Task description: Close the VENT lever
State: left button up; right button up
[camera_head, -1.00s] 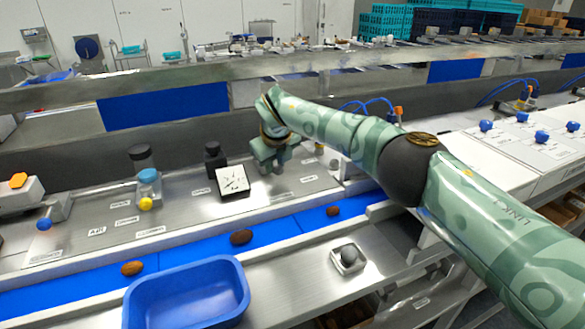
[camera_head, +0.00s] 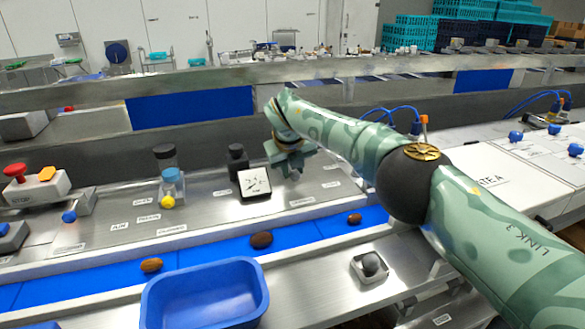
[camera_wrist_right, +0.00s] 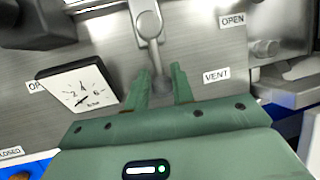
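In the right wrist view a grey metal lever (camera_wrist_right: 149,26) comes down from the top edge, and its lower end sits between my fingers. The VENT label (camera_wrist_right: 216,76) is just right of it, and an OPEN label (camera_wrist_right: 232,20) is higher up. My right gripper (camera_wrist_right: 160,82) is open, with one green finger on each side of the lever's end; I cannot tell whether they touch it. In the head view my right gripper (camera_head: 290,168) is low over the steel panel and hides the lever. My left gripper is out of view.
A square dial gauge (camera_head: 254,183) stands just left of my right gripper, with a black-capped post (camera_head: 238,160) behind it. A blue belt (camera_head: 205,254) carrying dates and a blue bin (camera_head: 205,295) are in front. A small knob box (camera_head: 370,266) is at lower right.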

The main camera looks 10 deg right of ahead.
jog(key=o, duration=0.4)
jog(key=shift+s+f, duration=0.1)
jog(key=shift+f, duration=0.05)
jog(key=shift+r, duration=0.25)
jog(key=v, duration=1.6)
jog(key=shift+a, duration=0.15)
